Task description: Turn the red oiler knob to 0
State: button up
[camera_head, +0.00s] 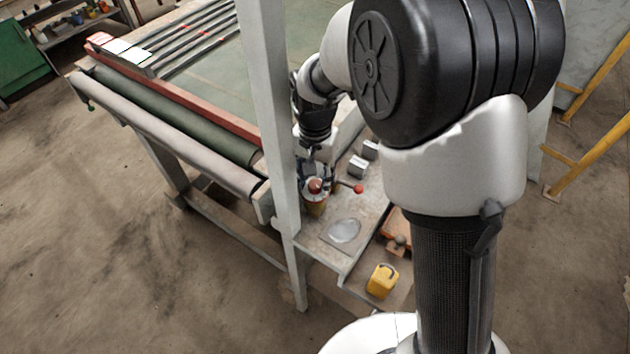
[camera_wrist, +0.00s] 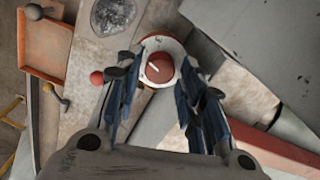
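The oiler's red knob (camera_head: 316,185) sits on top of a yellowish body (camera_head: 315,207) near the table's edge. In the wrist view the round red knob (camera_wrist: 160,68) shows a short white mark on its face, inside a pale ring. My gripper (camera_head: 318,168) is above the oiler, pointing down. In the wrist view my gripper (camera_wrist: 157,80) is open, with its blue-black fingers apart on the left and right of the knob. A gap shows between the fingers and the red knob. Any scale or 0 mark is too small to read.
A lever with a red ball (camera_head: 358,188) stands close to the right of the oiler. A grey post (camera_head: 268,110) rises beside the roller table.

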jog(key=shift+f, duration=0.5)
jog(key=c, duration=0.8)
